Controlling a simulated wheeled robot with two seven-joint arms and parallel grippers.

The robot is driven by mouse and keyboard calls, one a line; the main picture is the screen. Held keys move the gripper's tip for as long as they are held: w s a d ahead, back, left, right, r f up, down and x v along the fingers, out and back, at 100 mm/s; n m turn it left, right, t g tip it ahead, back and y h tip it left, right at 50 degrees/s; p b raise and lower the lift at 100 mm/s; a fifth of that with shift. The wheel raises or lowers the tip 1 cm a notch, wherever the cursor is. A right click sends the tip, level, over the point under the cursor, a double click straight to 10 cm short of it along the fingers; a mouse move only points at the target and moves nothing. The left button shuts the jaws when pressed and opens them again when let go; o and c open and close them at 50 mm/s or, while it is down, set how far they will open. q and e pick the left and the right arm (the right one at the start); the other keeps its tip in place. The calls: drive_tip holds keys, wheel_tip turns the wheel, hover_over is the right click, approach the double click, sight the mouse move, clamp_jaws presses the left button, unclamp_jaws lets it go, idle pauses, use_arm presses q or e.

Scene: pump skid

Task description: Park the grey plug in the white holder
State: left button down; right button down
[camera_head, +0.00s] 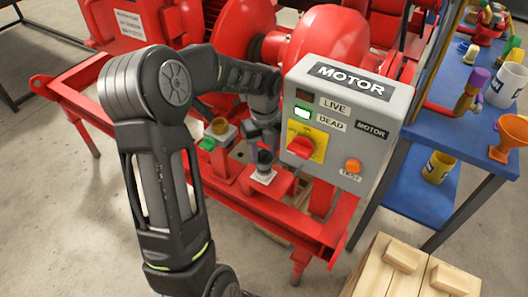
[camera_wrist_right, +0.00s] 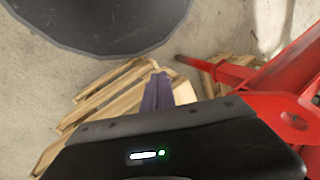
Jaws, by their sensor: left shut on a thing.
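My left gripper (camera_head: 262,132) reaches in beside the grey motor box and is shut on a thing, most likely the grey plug. A dark grey plug-like piece (camera_head: 265,158) shows just below the gripper. It stands upright over a small white holder (camera_head: 263,176) on the red frame. The fingertips are partly hidden by my wrist, and I cannot tell whether the plug is fully seated. In the right wrist view, my right gripper (camera_wrist_right: 158,91) has its two fingers together with nothing seen between them, above the floor and wood.
The grey motor box (camera_head: 345,125), with a red switch and lit green lamp, stands close right of the gripper. A brass-topped fitting (camera_head: 219,128) with a green part sits left. A blue table (camera_head: 470,110) with cups and funnels stands right. Wooden blocks (camera_head: 415,270) lie at front right.

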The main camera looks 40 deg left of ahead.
use_arm(q)
drive_tip(key=shift+f+b, duration=0.55)
drive_tip(key=shift+f, duration=0.55)
drive_tip(key=c, duration=0.7)
unclamp_jaws()
drive_tip(key=shift+r, duration=0.15)
wheel_tip(320, 180, up, 8)
drive_tip(key=shift+f+p, duration=0.2)
drive_tip(key=shift+p, duration=0.1)
idle(0.5)
